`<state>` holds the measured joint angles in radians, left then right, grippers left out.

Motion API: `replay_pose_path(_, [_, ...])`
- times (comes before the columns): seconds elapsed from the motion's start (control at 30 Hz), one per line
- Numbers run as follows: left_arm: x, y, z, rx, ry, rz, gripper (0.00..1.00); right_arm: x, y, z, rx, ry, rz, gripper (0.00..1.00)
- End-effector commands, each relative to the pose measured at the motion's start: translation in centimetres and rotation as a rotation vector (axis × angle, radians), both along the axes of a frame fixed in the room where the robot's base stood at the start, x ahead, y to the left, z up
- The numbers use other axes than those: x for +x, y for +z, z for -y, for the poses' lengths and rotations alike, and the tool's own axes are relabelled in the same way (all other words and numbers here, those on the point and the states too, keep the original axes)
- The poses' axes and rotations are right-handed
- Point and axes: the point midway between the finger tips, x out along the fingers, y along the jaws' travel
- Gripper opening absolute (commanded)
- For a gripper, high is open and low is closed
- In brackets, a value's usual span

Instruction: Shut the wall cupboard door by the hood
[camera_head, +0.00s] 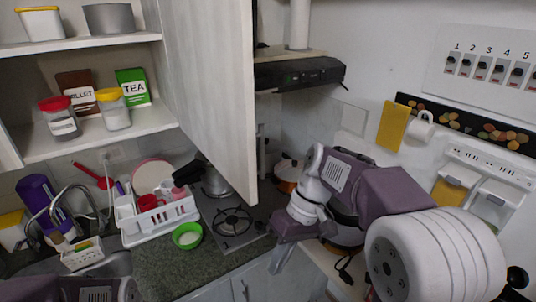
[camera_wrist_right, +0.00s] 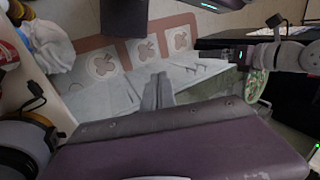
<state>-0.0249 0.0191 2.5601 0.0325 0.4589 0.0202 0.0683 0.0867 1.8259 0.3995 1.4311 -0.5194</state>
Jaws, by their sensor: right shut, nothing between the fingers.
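The wall cupboard (camera_head: 90,47) is at the upper left in the head view, with its shelves exposed. Its pale door (camera_head: 212,85) stands open, swung out toward me, with its free edge beside the hood (camera_head: 300,73). My right gripper (camera_head: 281,258) is shut and empty. It is low over the counter front, below and to the right of the door's lower corner, apart from the door. Its shut fingers also show in the right wrist view (camera_wrist_right: 158,90), pointing toward lower cabinets and floor; the door is not seen there.
Jars and boxes stand on the cupboard shelves. Below are a white dish rack (camera_head: 160,222), a green bowl (camera_head: 187,236), a kettle (camera_head: 216,182) and a gas hob (camera_head: 236,225).

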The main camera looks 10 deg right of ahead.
Motion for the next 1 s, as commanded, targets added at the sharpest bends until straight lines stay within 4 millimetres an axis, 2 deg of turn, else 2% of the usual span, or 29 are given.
replay_pose_path(0.03, [0.0,2.3,0.0,0.000,0.000,0.000,0.98,1.4,5.2,0.0,0.058,0.027,0.039,0.00])
replay_pose_path(0.07, [0.0,3.1,0.0,0.000,0.000,0.000,0.98,2.1,8.2,0.0,0.098,0.053,0.067,0.00])
replay_pose_path(0.1, [0.0,4.4,0.0,0.000,0.000,0.000,0.98,2.9,12.2,0.2,0.147,0.086,0.108,0.00])
replay_pose_path(0.2, [0.0,7.3,0.0,0.000,0.000,0.001,0.98,4.2,20.7,1.7,0.224,0.149,0.219,0.00])
replay_pose_path(0.3, [0.0,10.4,0.0,0.000,0.000,0.001,0.98,5.4,27.6,4.2,0.237,0.149,0.333,0.00])
replay_pose_path(0.33, [0.0,11.5,0.0,0.000,0.000,0.000,0.98,5.9,29.5,5.2,0.230,0.134,0.364,0.00])
replay_pose_path(0.37, [0.0,12.2,0.0,0.000,0.000,0.001,0.98,6.3,30.5,6.2,0.223,0.113,0.382,0.00])
replay_pose_path(0.4, [0.0,12.7,0.0,0.000,0.000,0.001,0.98,6.6,31.1,7.2,0.217,0.087,0.394,0.00])
replay_pose_path(0.5, [0.0,13.2,0.1,0.000,0.000,0.001,0.98,6.9,31.4,8.6,0.210,0.047,0.395,0.00])
replay_pose_path(0.63, [0.0,12.8,0.0,0.000,0.000,0.000,0.98,6.9,31.0,8.9,0.208,0.038,0.393,0.00])
replay_pose_path(0.77, [0.0,12.3,0.0,0.000,0.000,0.000,0.98,7.0,30.1,8.3,0.209,0.039,0.392,0.00])
replay_pose_path(1.0, [0.0,11.2,0.0,0.000,0.000,0.000,0.98,7.7,26.2,5.5,0.208,0.041,0.390,0.00])
